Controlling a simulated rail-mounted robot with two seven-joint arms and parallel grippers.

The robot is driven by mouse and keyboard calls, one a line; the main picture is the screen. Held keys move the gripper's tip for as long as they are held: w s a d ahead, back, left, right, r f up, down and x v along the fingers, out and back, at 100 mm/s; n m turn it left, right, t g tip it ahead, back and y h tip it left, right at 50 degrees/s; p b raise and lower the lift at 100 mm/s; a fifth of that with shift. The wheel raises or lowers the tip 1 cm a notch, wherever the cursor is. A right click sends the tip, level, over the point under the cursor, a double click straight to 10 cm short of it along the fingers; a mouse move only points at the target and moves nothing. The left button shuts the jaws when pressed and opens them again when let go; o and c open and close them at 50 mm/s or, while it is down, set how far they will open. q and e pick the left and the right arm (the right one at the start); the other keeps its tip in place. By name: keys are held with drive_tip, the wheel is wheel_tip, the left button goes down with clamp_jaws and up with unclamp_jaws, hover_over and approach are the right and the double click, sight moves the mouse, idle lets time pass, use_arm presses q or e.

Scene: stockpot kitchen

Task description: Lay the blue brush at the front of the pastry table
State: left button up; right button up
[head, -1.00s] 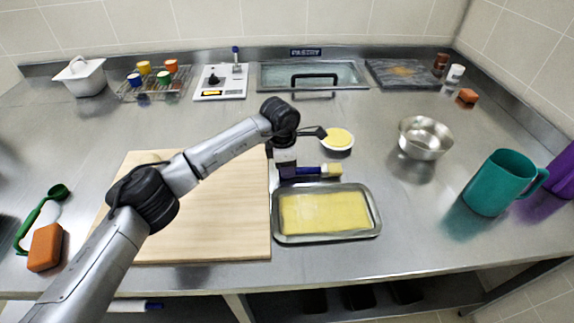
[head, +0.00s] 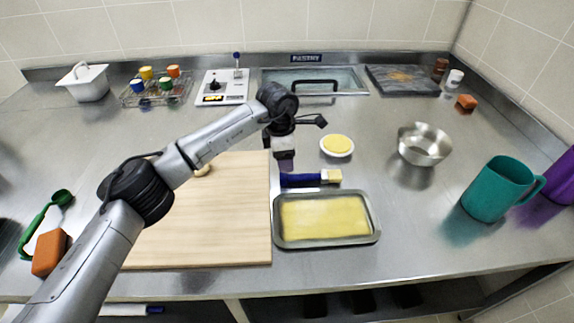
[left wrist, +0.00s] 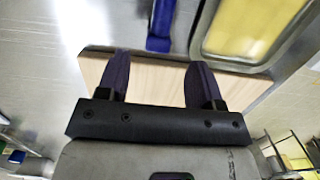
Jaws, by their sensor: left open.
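The blue brush (head: 300,181) lies on the steel pastry table (head: 400,265), just behind the tray of yellow filling. Its pale bristles point right. My left gripper (head: 286,166) hangs fingers-down just above and behind the handle's left end, apart from it as far as I can tell. In the left wrist view the two dark purple fingers (left wrist: 159,82) are spread with nothing between them. The blue handle (left wrist: 160,28) shows beyond the fingertips there, partly cut off by the top edge. My right gripper is out of view.
The metal tray (head: 326,243) stands near the front, right of the wooden board (head: 225,225). A small yellow bowl (head: 337,146), steel bowl (head: 424,145) and teal jug (head: 498,190) are to the right. An orange block (head: 50,252) is front left. The front strip right of the tray is clear.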

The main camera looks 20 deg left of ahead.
use_arm(q)
wheel_tip(320, 180, up, 6)
drive_tip(key=p, duration=0.1)
drive_tip(key=shift+s+a, duration=0.15)
drive_tip(key=shift+a, duration=0.1)
idle(0.4)
